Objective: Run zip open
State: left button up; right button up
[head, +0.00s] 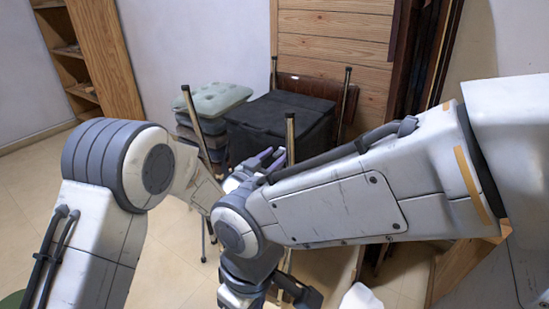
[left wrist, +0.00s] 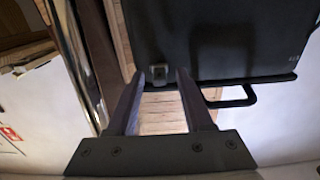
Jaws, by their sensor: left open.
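A black soft case (head: 262,112) stands at the back middle in the head view. In the left wrist view the case (left wrist: 235,40) fills the upper right, with a black handle (left wrist: 237,99) along its edge. A small grey metal piece, perhaps the zip pull (left wrist: 159,76), shows at the case's edge. My left gripper (head: 273,157) is in front of the case, partly hidden by my right arm. In the left wrist view its fingers (left wrist: 168,72) are open, with the metal piece near their tips. I cannot tell whether they touch it.
Upright poles (head: 291,140) stand in front of and around the case. A stack of cushioned seats (head: 214,100) is left of it. Wood panelling (head: 335,45) is behind. A wooden shelf (head: 95,55) stands far left.

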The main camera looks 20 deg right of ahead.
pick_arm(q)
jog(key=shift+c, duration=0.3)
grip_shut()
dwell(1.2)
